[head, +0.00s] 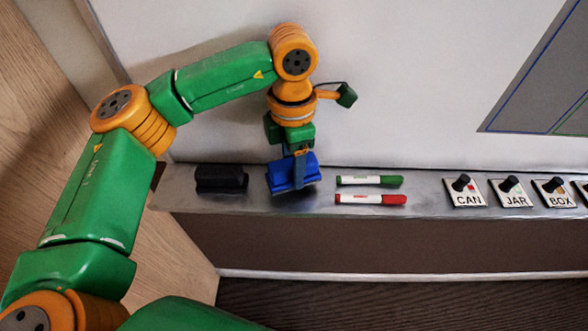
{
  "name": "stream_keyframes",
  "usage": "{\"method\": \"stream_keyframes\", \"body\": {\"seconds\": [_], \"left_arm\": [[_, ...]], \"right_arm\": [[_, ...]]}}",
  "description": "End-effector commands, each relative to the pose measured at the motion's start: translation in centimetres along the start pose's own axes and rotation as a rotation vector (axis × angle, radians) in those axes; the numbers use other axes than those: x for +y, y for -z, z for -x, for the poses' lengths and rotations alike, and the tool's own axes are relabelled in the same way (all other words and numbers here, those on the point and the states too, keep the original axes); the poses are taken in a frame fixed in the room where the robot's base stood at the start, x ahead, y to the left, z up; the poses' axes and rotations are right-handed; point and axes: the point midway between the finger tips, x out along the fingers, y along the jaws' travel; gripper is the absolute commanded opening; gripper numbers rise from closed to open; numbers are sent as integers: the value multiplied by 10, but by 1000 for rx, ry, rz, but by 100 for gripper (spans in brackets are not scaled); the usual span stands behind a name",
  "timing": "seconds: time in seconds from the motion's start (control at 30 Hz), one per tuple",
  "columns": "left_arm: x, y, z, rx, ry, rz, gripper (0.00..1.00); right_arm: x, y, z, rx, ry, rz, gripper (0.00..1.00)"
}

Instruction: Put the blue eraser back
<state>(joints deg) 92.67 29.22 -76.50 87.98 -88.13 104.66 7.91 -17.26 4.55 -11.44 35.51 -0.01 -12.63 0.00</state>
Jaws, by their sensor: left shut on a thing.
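The blue eraser (282,178) is at the metal ledge below the whiteboard, between a black eraser and two markers. My left gripper (299,177) points down over it and is shut on it. The eraser looks slightly tilted, with a dark underside close to the ledge. I cannot tell whether it touches the ledge. My right gripper is not in view.
The metal ledge (425,200) holds a black eraser (221,179) on the left, a green marker (369,181) and a red marker (371,199). Labelled plates with black knobs, such as CAN (466,192), stand further right. The whiteboard (410,80) rises behind.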

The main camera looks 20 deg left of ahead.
Motion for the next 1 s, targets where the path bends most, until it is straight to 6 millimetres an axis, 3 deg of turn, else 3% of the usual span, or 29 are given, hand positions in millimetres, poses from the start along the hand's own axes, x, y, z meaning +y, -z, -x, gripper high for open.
{"method": "stream_keyframes", "body": {"seconds": [0.13,0.43,0.47,0.57,0.83,1.0], "left_arm": [[-2,0,-23,2,3,-3,9],[-1,-1,-28,-1,1,-3,9],[-1,-1,-27,-1,1,-3,59],[-1,-1,-26,-1,1,-3,84],[-2,-1,-26,-1,1,-2,84],[0,-2,-9,-4,-2,0,84]], "right_arm": [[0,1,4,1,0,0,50],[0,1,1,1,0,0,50],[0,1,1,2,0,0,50],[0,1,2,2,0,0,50],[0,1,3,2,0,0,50],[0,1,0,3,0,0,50]]}}
